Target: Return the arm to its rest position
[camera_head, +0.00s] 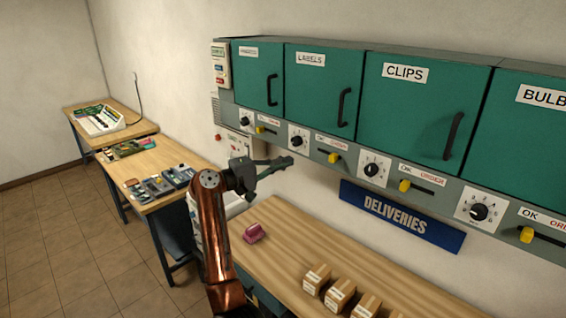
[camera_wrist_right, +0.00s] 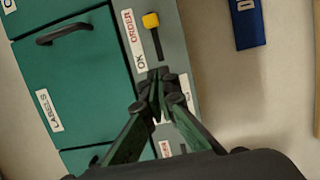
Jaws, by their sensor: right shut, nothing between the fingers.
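My right arm (camera_head: 211,230) is copper-coloured and reaches up from the bottom of the head view. My right gripper (camera_head: 285,163) is shut and empty, just below the panel strip under the LABELS cabinet (camera_head: 318,85). In the right wrist view the gripper's fingers (camera_wrist_right: 157,80) are closed together in front of the panel, near a yellow slider (camera_wrist_right: 151,20) marked OK and ORDER. I cannot tell from the views whether the fingertips touch the panel. My left gripper is not in view.
Green cabinets, CLIPS (camera_head: 425,105) among them, hang above dials and sliders. A blue DELIVERIES sign (camera_head: 401,216) is on the wall. The wooden bench (camera_head: 300,240) below holds a pink object (camera_head: 254,233) and several small boxes (camera_head: 340,294). Another table (camera_head: 150,160) stands to the left.

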